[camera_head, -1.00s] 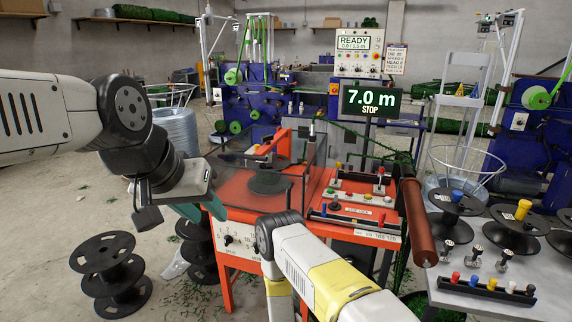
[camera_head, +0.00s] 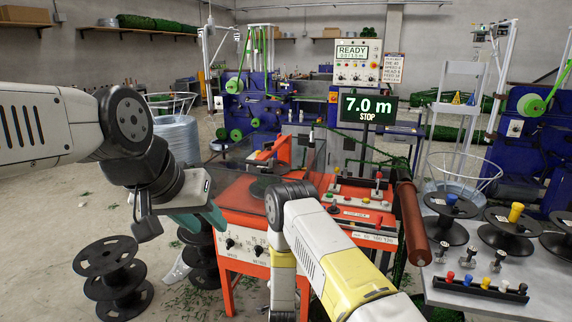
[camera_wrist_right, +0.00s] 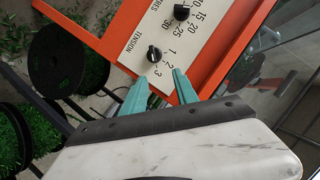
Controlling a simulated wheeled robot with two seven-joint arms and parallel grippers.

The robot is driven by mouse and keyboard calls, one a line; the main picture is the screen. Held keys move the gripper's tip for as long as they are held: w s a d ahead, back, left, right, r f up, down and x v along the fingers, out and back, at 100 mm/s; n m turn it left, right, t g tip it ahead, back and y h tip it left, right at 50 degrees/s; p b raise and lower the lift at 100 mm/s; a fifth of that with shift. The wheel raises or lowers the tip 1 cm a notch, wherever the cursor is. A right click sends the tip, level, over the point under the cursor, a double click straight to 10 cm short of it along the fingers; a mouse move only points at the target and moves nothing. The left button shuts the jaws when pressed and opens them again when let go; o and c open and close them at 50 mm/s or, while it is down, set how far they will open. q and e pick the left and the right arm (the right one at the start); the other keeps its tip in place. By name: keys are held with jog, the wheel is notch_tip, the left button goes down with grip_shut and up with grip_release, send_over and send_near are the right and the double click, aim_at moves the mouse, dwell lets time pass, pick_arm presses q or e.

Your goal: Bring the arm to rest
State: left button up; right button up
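My left arm comes in from the left with its gripper (camera_head: 207,216) pointing down beside the left front corner of the orange machine (camera_head: 231,196). Its teal fingers show only partly, so I cannot tell their opening. My right arm rises from the bottom right and bends down in front of the machine; its gripper is hidden in the head view. In the right wrist view the right gripper (camera_wrist_right: 160,74) has its teal fingers apart with nothing between them. They point towards the tension knob (camera_wrist_right: 154,53) on the white panel; I cannot tell whether they touch it.
Black spools (camera_head: 112,270) stand on the floor at lower left. A brown roller (camera_head: 413,222) sticks out at the machine's right front. A grey table (camera_head: 540,290) with spools and coloured pegs is at the right. A display (camera_head: 368,108) reads 7.0 m, STOP.

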jog(key=w+r+n+g+y, duration=0.1)
jog(key=w+r, duration=0.2)
jog(key=r, duration=0.6)
jog(key=w+r+g, duration=0.1)
jog(key=w+r, duration=0.1)
jog(key=r, duration=0.6)
jog(key=s+d+r+n+g+y, duration=0.1)
jog(key=s+d+r+n, duration=0.15)
jog(key=r, duration=0.65)
jog(key=s+d+r+n+g+y, duration=0.15)
jog(key=s+r, duration=0.25)
jog(key=r, duration=0.5)
jog(key=s+d+r+n+g, duration=0.15)
jog(key=s+d+r, duration=0.35)
jog(key=s+r, duration=0.65)
jog(key=s+d+n, duration=0.2)
jog(key=s+d, duration=0.1)
jog(key=s, duration=0.7)
jog(key=s+d+r+n+g+h, duration=0.1)
jog(key=s+d+n, duration=0.1)
jog(key=s, duration=0.8)
jog(key=shift+s+d+g, duration=0.2)
jog(key=shift+d+g, duration=0.1)
jog(key=shift+d, duration=0.1)
